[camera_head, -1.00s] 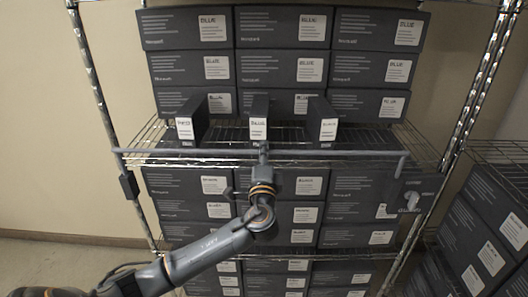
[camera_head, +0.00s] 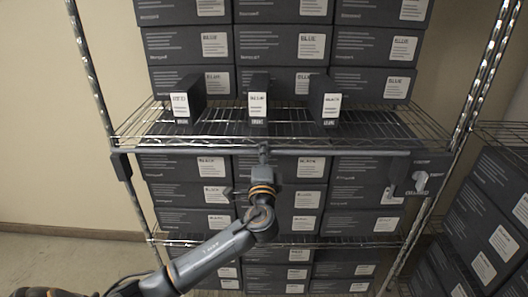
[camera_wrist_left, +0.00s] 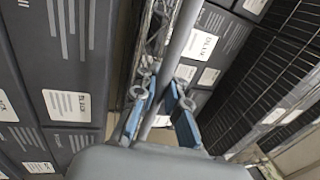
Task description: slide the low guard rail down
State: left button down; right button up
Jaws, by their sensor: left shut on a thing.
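The low guard rail (camera_head: 340,152) is a thin grey bar running level across the front of the rack, just below the front edge of the wire shelf (camera_head: 215,139). Its ends meet dark brackets at the left post (camera_head: 121,166) and right post (camera_head: 418,168). My left gripper (camera_head: 263,150) is shut on the middle of the rail from below. In the left wrist view the rail (camera_wrist_left: 184,38) passes between the blue-padded fingers (camera_wrist_left: 160,103). My right gripper is not in view.
Three upright dark boxes, labelled in white, stand on the shelf, including a middle one (camera_head: 258,98). Stacked dark boxes (camera_head: 285,45) fill the rack above and below. A light grey knob (camera_head: 420,181) sits by the right bracket. Another rack (camera_head: 500,205) stands at right.

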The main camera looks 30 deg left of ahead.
pick_arm(q)
jog(key=c, duration=1.4)
grip_release()
jog(key=shift+s+d+f, duration=0.15)
jog(key=shift+s+f, duration=0.05)
jog(key=shift+f, duration=0.4)
jog(key=shift+r, duration=0.2)
jog(key=v, duration=1.2)
jog(key=shift+r, duration=0.1)
